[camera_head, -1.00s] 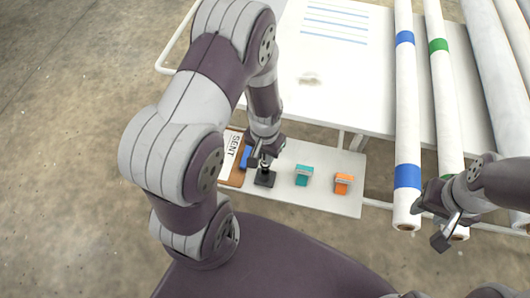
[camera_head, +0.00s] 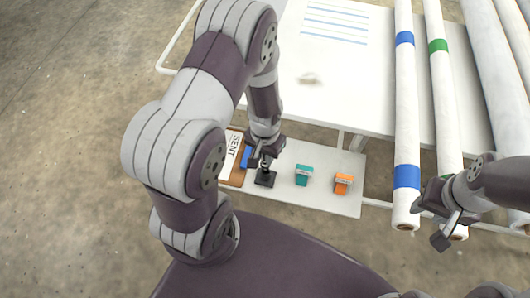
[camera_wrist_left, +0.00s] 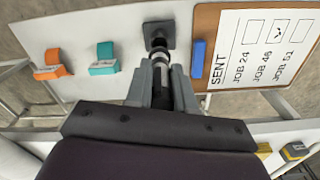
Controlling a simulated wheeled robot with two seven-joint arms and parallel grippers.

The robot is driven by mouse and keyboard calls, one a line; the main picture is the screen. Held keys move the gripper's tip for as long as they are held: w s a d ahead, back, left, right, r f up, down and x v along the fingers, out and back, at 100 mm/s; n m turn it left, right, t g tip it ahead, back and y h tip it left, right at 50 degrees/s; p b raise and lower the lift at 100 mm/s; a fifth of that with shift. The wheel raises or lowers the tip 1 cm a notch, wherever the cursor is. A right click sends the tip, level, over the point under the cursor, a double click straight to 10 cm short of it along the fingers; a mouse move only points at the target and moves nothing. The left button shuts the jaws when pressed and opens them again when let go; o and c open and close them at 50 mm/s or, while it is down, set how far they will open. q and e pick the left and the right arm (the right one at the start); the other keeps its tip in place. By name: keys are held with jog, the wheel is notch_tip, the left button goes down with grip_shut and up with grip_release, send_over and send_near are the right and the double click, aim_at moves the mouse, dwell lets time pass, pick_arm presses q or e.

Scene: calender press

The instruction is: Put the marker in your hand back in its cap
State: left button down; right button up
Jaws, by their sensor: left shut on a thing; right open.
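My left gripper (camera_head: 265,155) is shut on a dark marker with a pale band (camera_wrist_left: 160,63) and is above the small shelf. The marker points down at a black square stand (camera_head: 265,179) with an upright dark socket, seen also in the left wrist view (camera_wrist_left: 158,33). The marker's lower end lines up with the socket and looks very close to it or touching. I cannot tell whether it is inside the cap. My right gripper (camera_head: 447,220) is open and empty beside the rolls on the right.
A teal stamp (camera_head: 304,174) and an orange stamp (camera_head: 343,183) stand on the shelf (camera_head: 320,202) right of the stand. A clipboard (camera_wrist_left: 275,25) marked "SENT" and a blue block (camera_wrist_left: 198,52) lie on the other side. White rolls (camera_head: 408,120) cross the table (camera_head: 330,90).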

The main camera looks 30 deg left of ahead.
pick_arm(q)
jog(key=shift+f+b, duration=1.6)
jog(key=shift+f, duration=0.65)
dwell(0.3)
jog(key=c, duration=0.9)
grip_release()
jog(key=shift+r, duration=0.1)
notch_tip(320, 180, up, 13)
jog(key=shift+f+p, duration=0.2)
jog(key=shift+p, duration=0.85)
jog(key=shift+s+f, duration=0.1)
jog(key=shift+s, duration=0.15)
jog(key=shift+t, duration=0.7)
jog(key=s+r+p, duration=0.1)
jog(key=r, duration=0.3)
jog(key=s+d+r+p, duration=0.1)
jog(key=r+p, duration=0.1)
jog(key=r, duration=0.2)
jog(key=s+d+r+p, duration=0.1)
jog(key=r+p, duration=0.1)
jog(key=r, duration=0.3)
jog(key=shift+s+d, duration=0.2)
jog(key=shift+d, duration=0.05)
